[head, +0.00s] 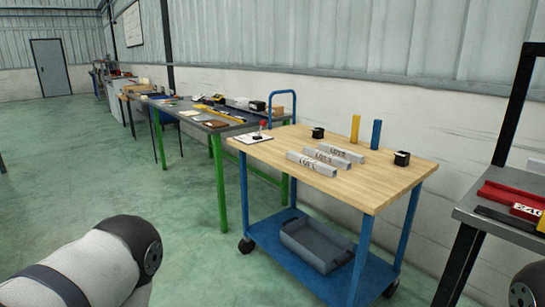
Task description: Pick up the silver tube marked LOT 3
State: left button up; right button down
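Three silver square tubes lie side by side on the wooden top of a blue cart (390,182): a front tube (324,168), a middle tube (333,161) and a back tube (350,155). Each has dark LOT lettering. The numbers are too small to read surely, so I cannot tell which is LOT 3. Part of my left arm shows at the lower left and a bit of my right arm at the lower right corner. Neither gripper is in view, and nothing touches the tubes.
The cart also bears a yellow cylinder (355,128), a blue cylinder (376,134), black blocks (402,158) and a white plate (249,138) with a red-topped part. A grey bin (315,247) sits below. A green-legged bench stands behind left, another table at right. The floor at left is clear.

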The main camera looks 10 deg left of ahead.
aim_at(341, 162)
jog(key=i+z, duration=0.2)
jog(key=z, duration=0.3)
jog(key=i+j+z, duration=0.1)
jog(key=i+z, duration=0.15)
jog(key=z, duration=0.2)
